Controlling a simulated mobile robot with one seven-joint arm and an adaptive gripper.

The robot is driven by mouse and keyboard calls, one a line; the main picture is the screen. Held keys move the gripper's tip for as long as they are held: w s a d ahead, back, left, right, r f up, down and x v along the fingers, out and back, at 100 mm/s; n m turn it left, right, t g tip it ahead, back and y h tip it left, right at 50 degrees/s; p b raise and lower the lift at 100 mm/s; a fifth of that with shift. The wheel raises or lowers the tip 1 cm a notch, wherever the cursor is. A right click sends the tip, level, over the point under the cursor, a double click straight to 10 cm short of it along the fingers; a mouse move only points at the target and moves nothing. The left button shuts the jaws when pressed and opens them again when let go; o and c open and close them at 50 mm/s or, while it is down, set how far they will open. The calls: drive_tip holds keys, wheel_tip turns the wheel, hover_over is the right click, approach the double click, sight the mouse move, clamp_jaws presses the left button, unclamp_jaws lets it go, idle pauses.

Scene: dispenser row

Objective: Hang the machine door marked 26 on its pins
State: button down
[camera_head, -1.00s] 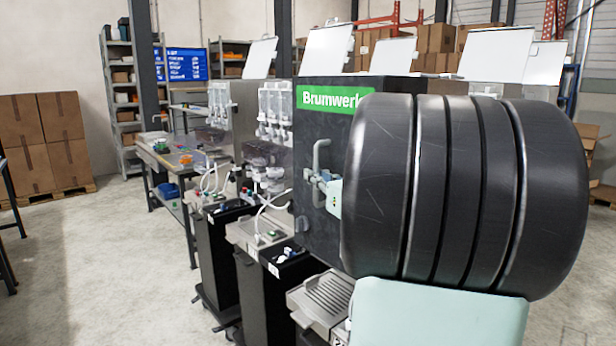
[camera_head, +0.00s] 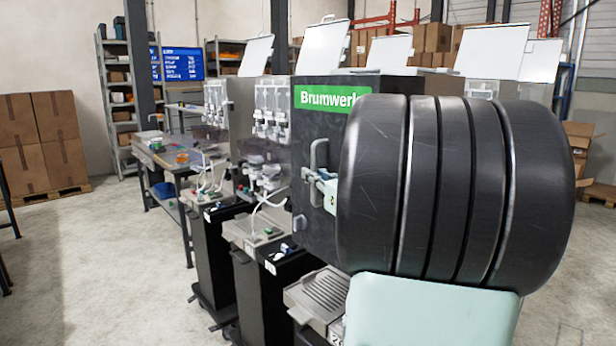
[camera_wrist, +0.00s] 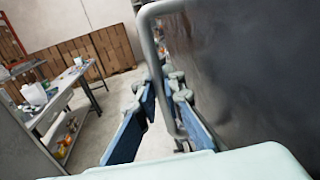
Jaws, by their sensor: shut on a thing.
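The door is a dark, scuffed panel (camera_head: 315,225) with a green Brumwerk label and a grey bar handle (camera_head: 318,155) at its left side. In the wrist view the door face (camera_wrist: 245,80) fills the right side, and the handle (camera_wrist: 157,60) runs down between my blue-padded fingers. My gripper (camera_wrist: 162,105) is shut on this handle. In the head view my gripper (camera_head: 324,186) shows only in part, because my arm covers the door's right side. The door looks upright. I cannot see a mark 26, the pins, or whether the door touches the machine.
A drip tray (camera_head: 322,298) of a machine sits below the door. More dispensers (camera_head: 272,115) stand in a row to the left, close by. A workbench (camera_head: 165,155) and stacked cartons (camera_head: 40,140) are farther back.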

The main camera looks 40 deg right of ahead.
drive_tip(key=shift+d+r, duration=0.1)
drive_tip(key=shift+r, duration=0.1)
drive_tip(key=c, duration=2)
unclamp_jaws()
drive_tip(key=shift+s, duration=0.15)
drive_tip(key=shift+o, duration=0.2)
drive_tip(key=shift+f, duration=0.4)
drive_tip(key=s, duration=0.7)
drive_tip(key=shift+s+a+r, duration=0.15)
drive_tip(key=shift+a+r, duration=0.05)
drive_tip(key=shift+a, duration=0.2)
